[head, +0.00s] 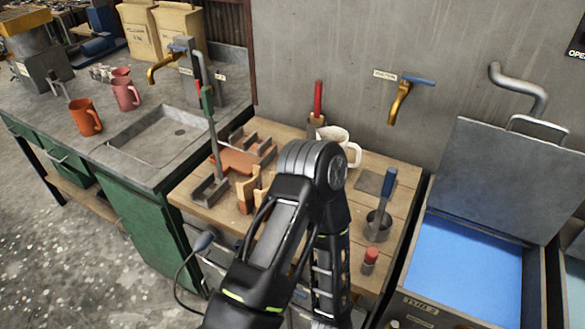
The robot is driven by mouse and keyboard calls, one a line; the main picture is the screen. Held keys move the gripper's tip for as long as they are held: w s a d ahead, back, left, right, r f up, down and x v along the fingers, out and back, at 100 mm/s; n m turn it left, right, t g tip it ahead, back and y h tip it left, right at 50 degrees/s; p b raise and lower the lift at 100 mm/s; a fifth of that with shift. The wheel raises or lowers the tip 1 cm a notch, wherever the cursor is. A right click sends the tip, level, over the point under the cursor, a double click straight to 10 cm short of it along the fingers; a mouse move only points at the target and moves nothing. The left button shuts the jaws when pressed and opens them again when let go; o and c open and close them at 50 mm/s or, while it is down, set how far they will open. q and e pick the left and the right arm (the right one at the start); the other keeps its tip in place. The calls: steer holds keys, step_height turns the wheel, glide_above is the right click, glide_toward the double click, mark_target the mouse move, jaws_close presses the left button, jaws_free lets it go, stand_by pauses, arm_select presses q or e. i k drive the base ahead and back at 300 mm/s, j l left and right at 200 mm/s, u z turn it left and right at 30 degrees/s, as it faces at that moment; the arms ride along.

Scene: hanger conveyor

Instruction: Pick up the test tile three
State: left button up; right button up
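One of my arms rises from the bottom centre and bends down again over the wooden table (398,235). No gripper fingers show, and I cannot tell which arm it is. Small brown tile-like pieces (245,193) stand upright on the table left of the arm, partly hidden by it. A flat terracotta piece (233,163) lies behind them, next to a grey stepped holder (258,147). A dark flat square (376,182) lies right of the arm. I can read no number on any piece, so I cannot tell which is test tile three.
A white pitcher (354,153) stands behind the arm. A dark cup holding a blue-handled tool (380,222) and a red-capped bottle (370,258) stand at the right. An open bin with a blue inside (465,275) is further right. A sink (160,135) and orange mug (86,117) are left.

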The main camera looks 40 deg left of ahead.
mark_target(245, 191)
steer(key=u, duration=1.75)
steer(key=z, duration=2.55)
steer(key=u, duration=2.55)
